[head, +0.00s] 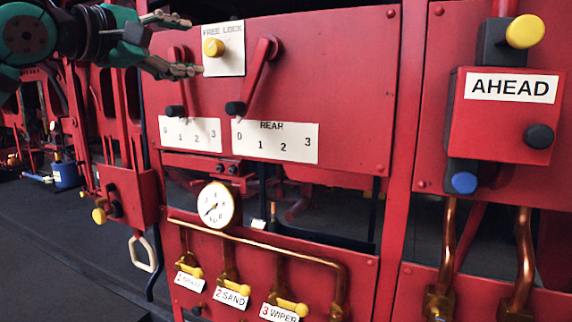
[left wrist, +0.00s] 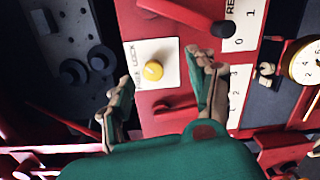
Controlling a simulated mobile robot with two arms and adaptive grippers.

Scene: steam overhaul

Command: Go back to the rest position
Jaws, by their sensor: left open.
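My left gripper (head: 172,45) comes in from the upper left of the head view, in front of the red panel (head: 335,60). It is open and empty. In the left wrist view its two fingers (left wrist: 160,100) are spread, with the yellow FREE LOCK knob (left wrist: 153,70) beyond the gap between them. In the head view this knob (head: 213,47) sits on its white plate just right of the fingertips. The fingers partly overlap the top of the left red lever (head: 177,85). The REAR lever (head: 256,75) stands to the right, its black knob near 0. My right gripper is not in view.
A box marked AHEAD (head: 500,115) with several coloured knobs juts out at the right. Below are a round gauge (head: 217,205), copper pipes (head: 525,255) and yellow-handled valves (head: 292,308). A pale pull handle (head: 143,253) hangs at left. Dark floor (head: 60,240) at left looks clear.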

